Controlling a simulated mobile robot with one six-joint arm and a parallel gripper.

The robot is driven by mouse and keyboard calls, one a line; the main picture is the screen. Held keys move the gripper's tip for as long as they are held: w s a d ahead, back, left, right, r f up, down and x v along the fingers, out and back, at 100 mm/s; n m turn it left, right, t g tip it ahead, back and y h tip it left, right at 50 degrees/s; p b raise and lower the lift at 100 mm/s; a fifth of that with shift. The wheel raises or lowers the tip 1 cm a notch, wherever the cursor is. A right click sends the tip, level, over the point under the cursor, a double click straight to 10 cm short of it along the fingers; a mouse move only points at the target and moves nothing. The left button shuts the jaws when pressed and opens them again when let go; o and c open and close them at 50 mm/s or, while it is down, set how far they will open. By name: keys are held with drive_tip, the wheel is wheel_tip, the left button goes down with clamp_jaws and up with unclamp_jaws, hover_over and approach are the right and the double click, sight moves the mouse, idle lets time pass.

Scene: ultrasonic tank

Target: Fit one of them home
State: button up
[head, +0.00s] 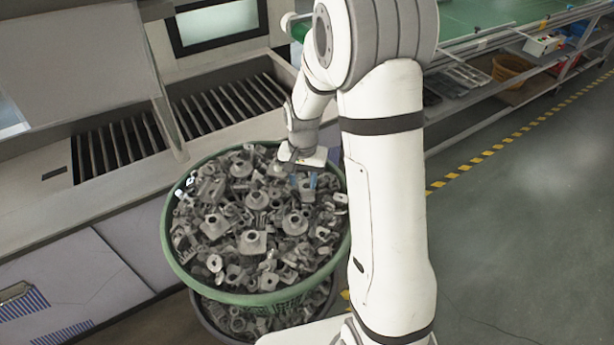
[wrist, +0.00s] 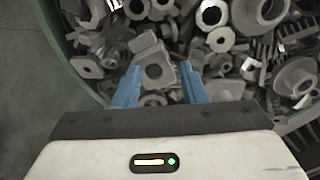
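A green basket (head: 178,262) is heaped with many grey metal parts, several of them square flanges with a round hole (head: 252,243). My gripper (head: 304,182) is low over the far right side of the heap in the head view. In the wrist view my gripper (wrist: 159,66) has its two blue fingers spread apart. The fingertips' depth in the heap is unclear.
A second container of parts (head: 235,322) sits beneath the basket. Behind it is a grey machine with two slatted openings (head: 225,105) and a tilted panel (head: 75,55). A green-topped bench (head: 490,15) runs along the back right. The floor (head: 530,220) at right is clear.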

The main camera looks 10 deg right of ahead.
drive_tip(key=shift+s+f, duration=0.1)
wheel_tip(320, 180, up, 7)
drive_tip(key=shift+r+b, duration=0.1)
drive_tip(key=shift+b, duration=0.5)
drive_tip(key=shift+r, duration=0.4)
drive_tip(key=s+r+n+t, duration=0.1)
drive_tip(key=s+r, duration=0.2)
drive_tip(key=s, duration=0.4)
drive_tip(key=s+d+r+n+t, duration=0.1)
drive_tip(key=s+r+n, duration=0.1)
drive_tip(key=s, duration=0.5)
drive_tip(key=s+r+n+t, duration=0.1)
drive_tip(key=s+r+n, duration=0.1)
drive_tip(key=s+r, duration=0.3)
drive_tip(key=shift+s+d, duration=0.15)
drive_tip(key=shift+s, duration=1.05)
